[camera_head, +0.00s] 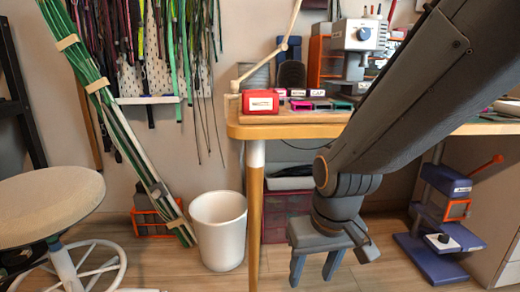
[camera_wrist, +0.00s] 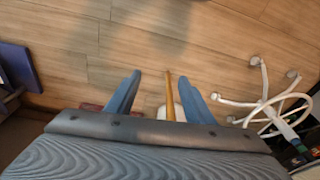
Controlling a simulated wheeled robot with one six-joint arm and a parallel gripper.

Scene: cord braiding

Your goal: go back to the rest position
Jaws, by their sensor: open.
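My gripper (camera_head: 314,268) hangs low on the arm in front of the wooden table (camera_head: 285,132), below the height of its top. Its two blue fingers point down and are apart, with nothing between them in the head view. In the wrist view, my gripper (camera_wrist: 160,97) is also open and empty over the wooden floor (camera_wrist: 190,50). The yellow table leg (camera_wrist: 171,95) shows between the fingers there, farther off. It stands left of my gripper in the head view.
A white bin (camera_head: 218,230) stands left of the table leg. A round stool (camera_head: 50,205) with a white base is at the far left. A blue and grey stand (camera_head: 440,235) is on the floor at right. A red box (camera_head: 261,103) sits on the table.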

